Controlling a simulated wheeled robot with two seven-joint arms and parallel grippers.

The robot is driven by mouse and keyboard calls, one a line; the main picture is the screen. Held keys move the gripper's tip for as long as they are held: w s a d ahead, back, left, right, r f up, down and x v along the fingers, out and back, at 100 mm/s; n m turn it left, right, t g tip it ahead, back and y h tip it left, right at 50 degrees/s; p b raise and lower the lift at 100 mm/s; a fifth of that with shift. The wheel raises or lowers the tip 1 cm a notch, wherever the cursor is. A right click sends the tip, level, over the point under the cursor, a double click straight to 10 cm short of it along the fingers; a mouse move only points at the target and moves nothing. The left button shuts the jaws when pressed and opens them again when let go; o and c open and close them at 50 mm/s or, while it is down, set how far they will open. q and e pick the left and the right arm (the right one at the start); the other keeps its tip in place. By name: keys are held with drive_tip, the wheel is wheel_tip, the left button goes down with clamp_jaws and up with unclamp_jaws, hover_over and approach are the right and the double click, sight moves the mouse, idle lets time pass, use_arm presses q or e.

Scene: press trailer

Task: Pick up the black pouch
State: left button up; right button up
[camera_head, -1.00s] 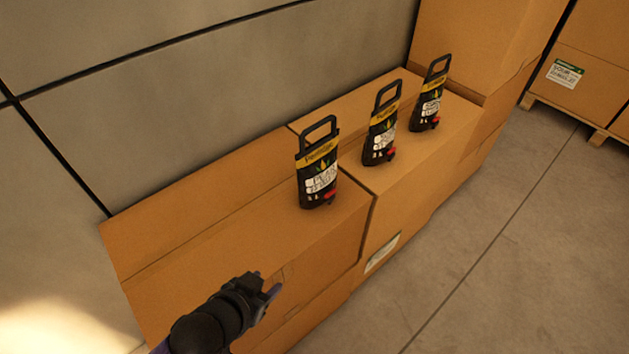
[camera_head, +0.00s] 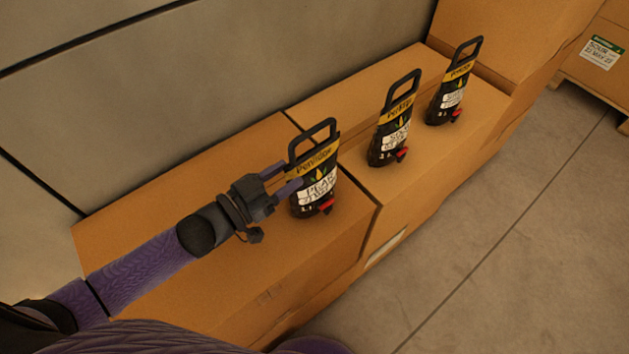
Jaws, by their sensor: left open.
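Three black pouches with yellow bands, white labels and black loop handles stand upright in a row on cardboard boxes. The nearest pouch (camera_head: 318,187) is on the near box, the middle pouch (camera_head: 392,138) and the far pouch (camera_head: 449,98) on the box behind it. My left gripper (camera_head: 287,181) is open at the left side of the nearest pouch, its fingers pointing at it. One finger overlaps the pouch's left edge in the picture; I cannot tell whether it touches. My right gripper is not in view.
The near box (camera_head: 200,262) and the far box (camera_head: 345,95) form a ledge along a grey wall (camera_head: 180,90). A taller box (camera_head: 500,35) stands behind the far pouch. Open concrete floor (camera_head: 530,220) lies to the right, with a labelled box on a pallet beyond.

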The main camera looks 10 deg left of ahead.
sight(303, 169)
use_arm(q)
drive_tip(key=b+x, duration=0.1)
drive_tip(key=x, duration=0.3)
drive_tip(key=shift+d, duration=0.1)
clamp_jaws()
idle(1.1)
drive_tip(key=shift+r, duration=0.1)
